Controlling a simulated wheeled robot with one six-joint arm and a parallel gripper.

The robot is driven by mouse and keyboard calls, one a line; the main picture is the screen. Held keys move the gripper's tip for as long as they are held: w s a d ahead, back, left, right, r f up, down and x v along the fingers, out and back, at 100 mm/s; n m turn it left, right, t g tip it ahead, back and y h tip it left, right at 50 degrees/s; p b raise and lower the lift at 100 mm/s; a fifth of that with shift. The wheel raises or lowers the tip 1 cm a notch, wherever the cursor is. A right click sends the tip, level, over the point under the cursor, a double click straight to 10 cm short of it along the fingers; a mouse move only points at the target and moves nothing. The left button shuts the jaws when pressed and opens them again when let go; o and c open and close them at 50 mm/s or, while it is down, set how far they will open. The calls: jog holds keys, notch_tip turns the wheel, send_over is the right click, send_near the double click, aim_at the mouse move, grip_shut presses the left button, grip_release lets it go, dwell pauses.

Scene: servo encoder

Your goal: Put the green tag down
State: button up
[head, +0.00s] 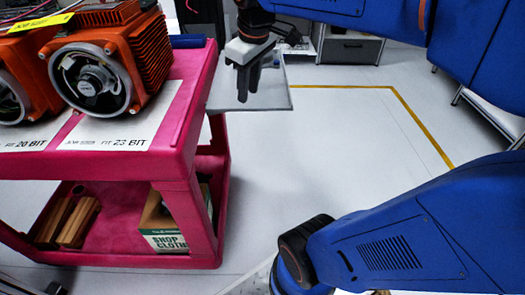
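My gripper (247,88) is at the top centre, pointing down, just right of the pink cart's upper shelf. Its dark fingers look close together, but I cannot tell whether they are fully shut or pinch something thin. No green tag can be made out in this view; if it is between the fingers, it is hidden. A yellow tag with dark print (38,22) lies on the orange housing at the top left. A grey, glassy flat plate (275,97) shows behind and below the fingers; I cannot tell whether they touch it.
The pink cart (188,130) carries orange finned servo units (150,55) on white cards marked "20 BIT" and "23 BIT" (125,140). Its lower shelf holds wooden blocks (78,222) and a shop cloth box (160,225). Open floor with a yellow line (335,87) lies right.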

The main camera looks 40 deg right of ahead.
jog(key=s+a+f+m, duration=0.1)
jog(key=s+f, duration=0.2)
jog(key=s, duration=0.1)
jog(key=s+a+f+m+t, duration=0.1)
jog(key=s+f, duration=0.2)
jog(key=f, duration=0.1)
jog(key=s+a+f+m+t, duration=0.1)
jog(key=s+a+f+m, duration=0.1)
jog(key=s+f, duration=0.2)
jog(key=shift+s, duration=0.3)
jog(key=shift+c, duration=0.3)
jog(key=w+d+r+n+g, duration=0.1)
jog(key=w+d+r+n, duration=0.15)
jog(key=w+r, duration=0.55)
jog(key=w+d+r+n+g, duration=0.1)
jog(key=w+d+r+n, duration=0.15)
jog(key=w+r, duration=0.45)
jog(key=w+d+r+n+g, duration=0.1)
jog(key=w+d+r+n, duration=0.2)
jog(key=w+d+r, duration=0.4)
jog(key=w+d+r+n+g, duration=0.25)
jog(key=w+d, duration=0.25)
jog(key=w, duration=0.5)
jog(key=shift+t, duration=0.35)
jog(key=f, duration=1.7)
jog(key=shift+s+a+f, duration=0.15)
jog(key=shift+a+f, duration=0.15)
jog(key=shift+f, duration=0.1)
grip_shut()
